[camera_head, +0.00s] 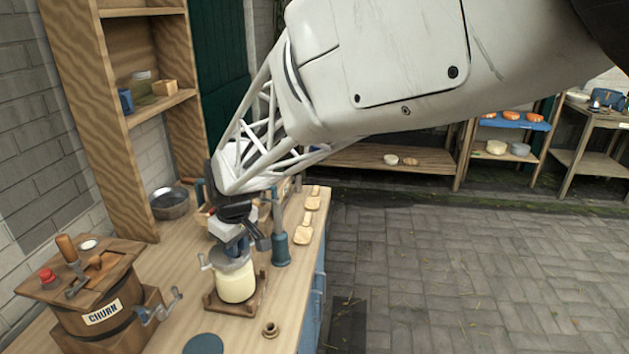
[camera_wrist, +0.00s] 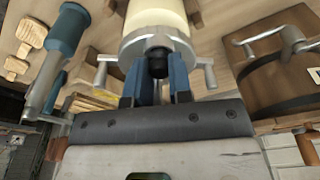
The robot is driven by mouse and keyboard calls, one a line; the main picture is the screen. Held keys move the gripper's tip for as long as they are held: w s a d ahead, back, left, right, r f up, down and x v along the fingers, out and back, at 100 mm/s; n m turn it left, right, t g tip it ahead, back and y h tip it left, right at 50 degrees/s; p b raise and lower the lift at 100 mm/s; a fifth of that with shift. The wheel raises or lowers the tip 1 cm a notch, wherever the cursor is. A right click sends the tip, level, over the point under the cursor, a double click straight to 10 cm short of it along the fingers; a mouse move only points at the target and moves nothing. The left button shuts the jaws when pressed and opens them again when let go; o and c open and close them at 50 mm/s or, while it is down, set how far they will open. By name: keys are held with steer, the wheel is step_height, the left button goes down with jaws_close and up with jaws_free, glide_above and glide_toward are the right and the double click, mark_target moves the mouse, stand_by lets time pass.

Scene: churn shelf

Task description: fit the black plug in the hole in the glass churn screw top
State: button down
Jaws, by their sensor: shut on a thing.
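The glass churn (camera_head: 236,287), filled with something cream-coloured, stands upright on a small wooden stand (camera_head: 256,299) on the bench. Its grey screw top (camera_head: 219,262), with a side crank, is on it; it also shows in the wrist view (camera_wrist: 132,47). My gripper (camera_head: 236,252) is directly above the screw top, pointing down. In the wrist view its blue fingers (camera_wrist: 158,72) are shut on the black plug (camera_wrist: 157,64). The plug overlaps the middle of the screw top there. The hole is hidden, and I cannot tell whether the plug has entered it.
A wooden churn barrel (camera_head: 105,312) with a crank stands to the left. A blue upright tool (camera_head: 281,247) stands close on the right. Wooden scoops (camera_head: 308,220), a metal pan (camera_head: 170,203) and a small ring (camera_head: 270,329) lie around. A tall wooden shelf (camera_head: 120,150) rises behind.

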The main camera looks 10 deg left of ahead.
steer(key=c, duration=0.9)
jaws_free()
steer(key=shift+c, duration=0.2)
steer(key=c, duration=0.4)
steer(key=shift+r, duration=0.2)
steer(key=shift+s+d+r, duration=0.1)
steer(key=shift+d+r, duration=0.05)
steer(key=shift+r, duration=1)
steer(key=shift+s+d+r, duration=0.1)
steer(key=shift+d+r, duration=0.05)
steer(key=shift+r, duration=0.95)
steer(key=shift+d+r, duration=0.15)
steer(key=shift+r, duration=1)
steer(key=shift+d, duration=0.1)
